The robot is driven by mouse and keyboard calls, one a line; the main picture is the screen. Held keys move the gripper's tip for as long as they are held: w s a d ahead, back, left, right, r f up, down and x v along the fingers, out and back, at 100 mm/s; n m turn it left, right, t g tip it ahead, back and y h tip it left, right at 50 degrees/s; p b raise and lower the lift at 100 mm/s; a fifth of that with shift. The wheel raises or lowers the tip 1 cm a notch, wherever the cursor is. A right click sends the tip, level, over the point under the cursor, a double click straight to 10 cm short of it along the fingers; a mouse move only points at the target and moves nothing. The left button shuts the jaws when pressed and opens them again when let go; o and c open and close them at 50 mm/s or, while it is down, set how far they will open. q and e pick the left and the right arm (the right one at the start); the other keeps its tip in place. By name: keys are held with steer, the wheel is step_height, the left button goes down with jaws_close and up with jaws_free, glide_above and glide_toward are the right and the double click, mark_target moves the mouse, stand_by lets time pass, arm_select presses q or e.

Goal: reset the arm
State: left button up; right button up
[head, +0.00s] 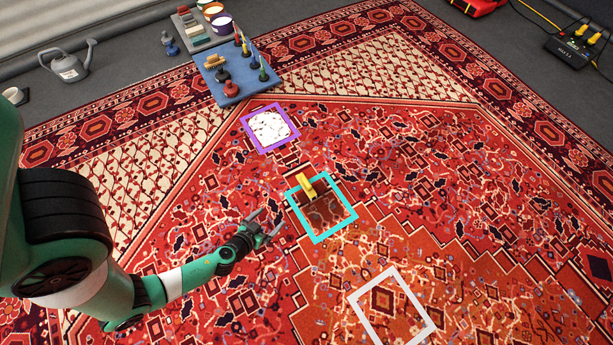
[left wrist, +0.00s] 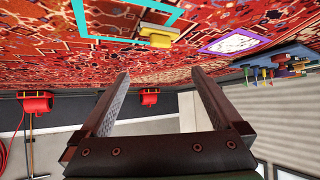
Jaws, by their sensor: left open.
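My left arm comes in from the left in the head view, green with dark joints. My left gripper (head: 268,232) is open and empty above the rug, left of the cyan square frame. In the left wrist view its two fingers (left wrist: 160,100) stand wide apart with nothing between them. A yellow-handled brush (head: 306,185) rests at the upper left of the cyan frame (head: 352,221); it also shows in the left wrist view (left wrist: 158,32). The gripper is apart from the brush. My right gripper is in neither view.
The patterned red rug (head: 480,200) fills the floor. A purple frame (head: 248,133) holds a white patch; a white frame (head: 428,318) lies lower right. A blue tray (head: 233,93) with tools, a grey watering can (head: 68,67) and a black power box (head: 572,50) stand at the back.

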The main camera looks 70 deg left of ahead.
arm_select(q)
steer(key=b+x, duration=0.2)
steer(key=x, duration=0.5)
steer(key=shift+w+f, duration=0.2)
steer(key=shift+f, duration=0.05)
steer(key=shift+a+r, duration=0.1)
steer(key=p+v, duration=0.2)
steer(key=v, duration=0.8)
stand_by(0.5)
